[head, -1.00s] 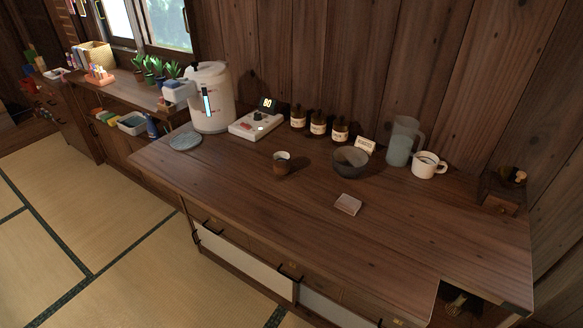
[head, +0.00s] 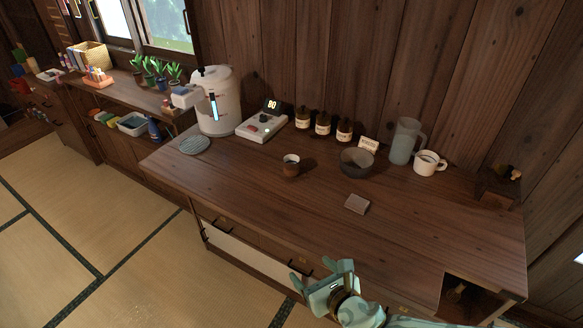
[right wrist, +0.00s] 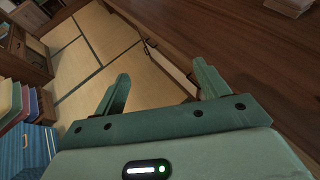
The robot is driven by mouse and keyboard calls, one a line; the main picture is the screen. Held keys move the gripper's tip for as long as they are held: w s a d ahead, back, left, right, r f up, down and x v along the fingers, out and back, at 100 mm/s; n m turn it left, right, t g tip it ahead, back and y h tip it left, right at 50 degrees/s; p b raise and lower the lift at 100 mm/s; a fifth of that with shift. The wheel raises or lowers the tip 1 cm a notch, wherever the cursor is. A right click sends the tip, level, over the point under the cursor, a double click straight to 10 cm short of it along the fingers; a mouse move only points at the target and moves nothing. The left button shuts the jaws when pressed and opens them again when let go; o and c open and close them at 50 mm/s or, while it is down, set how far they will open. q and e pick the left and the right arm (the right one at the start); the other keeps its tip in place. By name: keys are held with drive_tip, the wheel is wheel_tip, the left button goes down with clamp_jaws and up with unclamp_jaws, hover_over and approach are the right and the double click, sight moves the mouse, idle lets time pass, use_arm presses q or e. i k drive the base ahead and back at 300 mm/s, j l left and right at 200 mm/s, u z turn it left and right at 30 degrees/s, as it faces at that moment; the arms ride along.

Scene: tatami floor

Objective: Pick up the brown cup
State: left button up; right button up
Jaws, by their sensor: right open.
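The brown cup (head: 291,166) stands upright on the wooden counter (head: 240,185), with a pale inside and a darker brown lower part. My right gripper (head: 312,272) is at the counter's front edge, below and to the right of the cup in the head view, well apart from it. Its fingers are spread and empty. In the right wrist view the open green fingers (right wrist: 160,85) point over the tatami and the cabinet front; the cup does not show there. My left gripper does not show.
Around the cup are a dark bowl (head: 357,161), a small box (head: 357,204), a scale-like device (head: 262,125), several brown bottles (head: 322,123), a glass pitcher (head: 404,141), a white mug (head: 429,164), a round coaster (head: 195,145) and a white kettle (head: 214,100). The counter before the cup is clear.

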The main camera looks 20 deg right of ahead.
sight(290, 162)
drive_tip(key=i+l, duration=0.25)
drive_tip(key=i, duration=0.2)
drive_tip(key=i+l, duration=0.25)
drive_tip(key=i, duration=0.25)
